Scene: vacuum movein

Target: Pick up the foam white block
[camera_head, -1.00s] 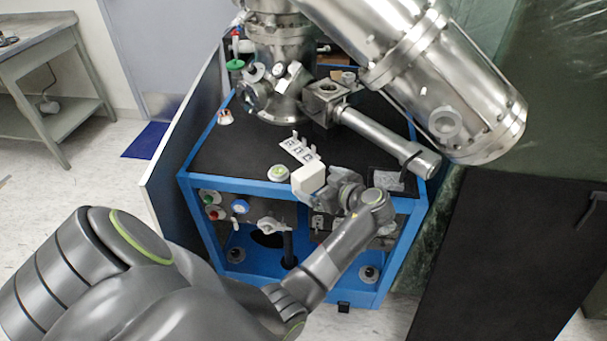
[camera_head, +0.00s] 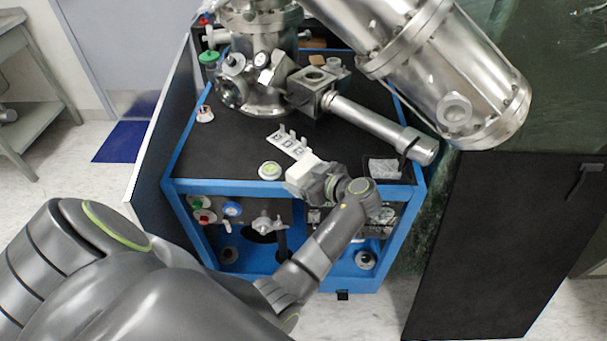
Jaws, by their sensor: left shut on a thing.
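The foam white block (camera_head: 301,174) shows at the front edge of the black top of the blue-framed cart. My left gripper (camera_head: 315,180) is at the end of the arm that comes in from the left and meets the block from its right side. It is shut on the block. The fingertips are small and partly hidden behind the block and the wrist. I cannot tell whether the block is clear of the black top. My right gripper is not in view.
The blue-framed cart (camera_head: 173,167) carries a steel vacuum chamber (camera_head: 262,62) with a large cylinder (camera_head: 440,75) overhanging its right side. A white marked holder (camera_head: 288,145) and a round white-green piece (camera_head: 269,171) lie close to the block. A black panel (camera_head: 500,235) stands right.

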